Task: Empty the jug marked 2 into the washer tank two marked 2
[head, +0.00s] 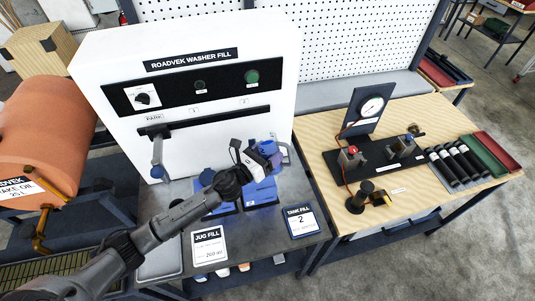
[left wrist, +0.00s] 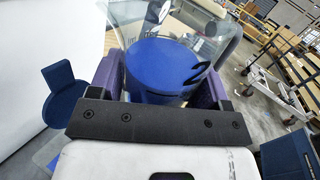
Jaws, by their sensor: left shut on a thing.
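My left gripper (head: 266,154) is shut on a clear jug holding blue liquid. The jug (left wrist: 165,62) fills the middle of the left wrist view between the fingers (left wrist: 158,92); in the head view it is small and partly hidden by the gripper. Below the gripper stands a blue tank (head: 262,192), behind the sign reading TANK FILL 2 (head: 300,221). Another blue tank (head: 203,182) is to its left, partly covered by my arm. My right gripper is not in view.
The white ROADVEK WASHER FILL cabinet (head: 190,60) stands behind the tanks, with a tap (head: 157,160) at left. A JUG FILL sign (head: 209,246) is at the front. A wooden bench (head: 420,190) with a gauge rig is on the right. A blue round lid-like piece (left wrist: 58,88) is beside the gripper.

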